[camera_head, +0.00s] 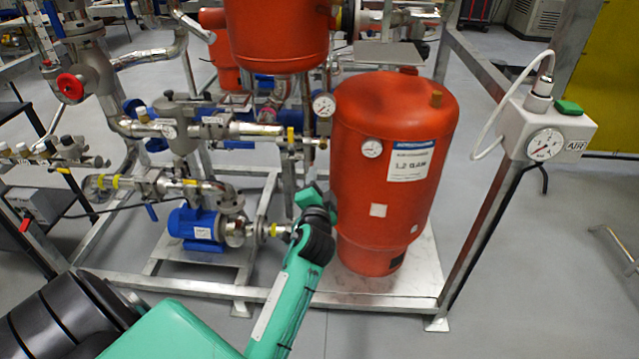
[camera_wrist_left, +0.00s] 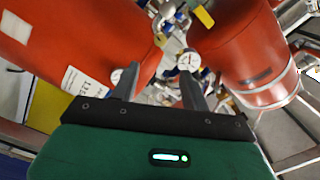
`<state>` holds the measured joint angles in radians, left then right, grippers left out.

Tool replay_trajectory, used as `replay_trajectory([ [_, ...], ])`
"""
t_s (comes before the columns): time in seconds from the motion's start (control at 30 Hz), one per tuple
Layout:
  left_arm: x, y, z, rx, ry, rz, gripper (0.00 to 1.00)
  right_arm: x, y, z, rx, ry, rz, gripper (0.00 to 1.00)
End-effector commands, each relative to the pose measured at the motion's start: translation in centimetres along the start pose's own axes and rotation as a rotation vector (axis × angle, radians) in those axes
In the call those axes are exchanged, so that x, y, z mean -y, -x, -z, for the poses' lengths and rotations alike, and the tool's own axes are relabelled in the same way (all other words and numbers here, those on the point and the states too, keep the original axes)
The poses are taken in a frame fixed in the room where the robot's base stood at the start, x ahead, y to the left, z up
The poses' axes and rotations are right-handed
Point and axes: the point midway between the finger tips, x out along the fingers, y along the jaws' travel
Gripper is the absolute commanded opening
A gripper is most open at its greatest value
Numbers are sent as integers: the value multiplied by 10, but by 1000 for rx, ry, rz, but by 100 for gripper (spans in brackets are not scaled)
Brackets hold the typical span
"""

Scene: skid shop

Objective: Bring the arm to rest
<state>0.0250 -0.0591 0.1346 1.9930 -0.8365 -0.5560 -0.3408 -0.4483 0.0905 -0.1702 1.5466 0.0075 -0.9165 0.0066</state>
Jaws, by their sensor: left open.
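My left arm (camera_head: 285,300), green with black joints, reaches in from the bottom left of the head view. Its left gripper (camera_head: 315,200) is at the far end, in front of the piping and just left of the large red tank (camera_head: 390,170). In the left wrist view the two dark fingers of the left gripper (camera_wrist_left: 158,74) stand apart with nothing held between them. Pipes and gauges show beyond the fingers. I cannot tell whether the gripper touches anything. My right gripper is not in view.
A steel frame (camera_head: 470,235) carries the tank, pipes and a blue pump (camera_head: 197,228). A second red tank (camera_head: 278,35) hangs behind. A white gauge box (camera_head: 545,135) sits on the right post. Grey floor (camera_head: 560,270) is mostly clear at right.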

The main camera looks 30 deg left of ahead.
Motion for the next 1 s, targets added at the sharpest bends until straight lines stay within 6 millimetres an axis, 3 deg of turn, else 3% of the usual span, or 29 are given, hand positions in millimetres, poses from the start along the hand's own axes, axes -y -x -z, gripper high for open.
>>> replay_trajectory([
  [0.43,0,0,0,0,0,0,46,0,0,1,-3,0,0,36],
  [0.57,-16,-1,-2,0,3,-38,46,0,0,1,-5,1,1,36],
  [0.67,-59,0,-10,4,13,-134,46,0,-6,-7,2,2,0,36],
  [0.77,-124,11,-28,20,35,-280,46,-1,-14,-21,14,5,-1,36],
  [0.87,-193,34,-55,54,66,-435,46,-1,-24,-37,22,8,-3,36],
  [1.0,-277,85,-102,130,111,-632,46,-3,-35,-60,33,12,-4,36],
])
